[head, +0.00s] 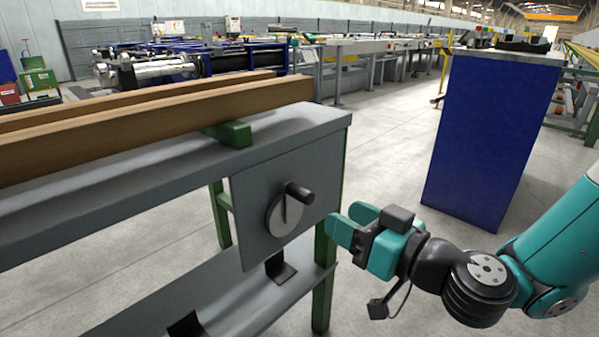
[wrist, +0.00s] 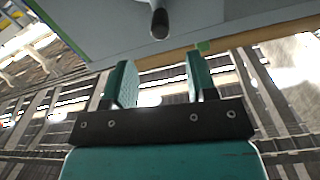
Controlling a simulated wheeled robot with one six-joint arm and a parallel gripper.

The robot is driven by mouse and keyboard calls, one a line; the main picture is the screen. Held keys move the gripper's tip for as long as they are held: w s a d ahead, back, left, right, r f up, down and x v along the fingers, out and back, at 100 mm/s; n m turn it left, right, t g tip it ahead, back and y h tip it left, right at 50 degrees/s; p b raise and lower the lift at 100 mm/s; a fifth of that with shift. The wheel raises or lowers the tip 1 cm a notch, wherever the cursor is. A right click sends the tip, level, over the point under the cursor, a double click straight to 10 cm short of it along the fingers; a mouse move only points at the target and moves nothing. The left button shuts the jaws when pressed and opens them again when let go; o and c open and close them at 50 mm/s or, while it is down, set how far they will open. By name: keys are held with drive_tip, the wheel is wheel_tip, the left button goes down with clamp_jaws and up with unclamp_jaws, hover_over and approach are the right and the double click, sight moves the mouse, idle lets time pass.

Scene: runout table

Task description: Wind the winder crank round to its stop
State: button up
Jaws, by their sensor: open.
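The winder crank is a grey disc (head: 285,214) on a grey plate at the near end of the table, with a dark handle (head: 299,192) sticking out at its upper right. In the wrist view the dark handle (wrist: 159,22) shows at the top middle, beyond the fingertips. My gripper (head: 352,222) is teal, open and empty, to the right of the crank and a little lower, apart from it. In the wrist view my gripper (wrist: 160,80) has its two fingers spread with nothing between them.
The grey runout table (head: 150,190) on green legs carries long wooden beams (head: 180,112) and a green block (head: 232,134). A lower shelf (head: 225,300) runs under it. A tall blue cabinet (head: 490,140) stands behind my arm. The floor between cabinet and table is clear.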

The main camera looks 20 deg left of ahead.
sight(311, 200)
drive_tip(key=p+x, duration=0.6)
drive_tip(key=x, duration=0.3)
drive_tip(key=shift+a+r, duration=0.1)
drive_tip(key=shift+a, duration=0.15)
drive_tip(key=shift+w+a+p, duration=0.3)
drive_tip(key=shift+a, duration=0.35)
clamp_jaws()
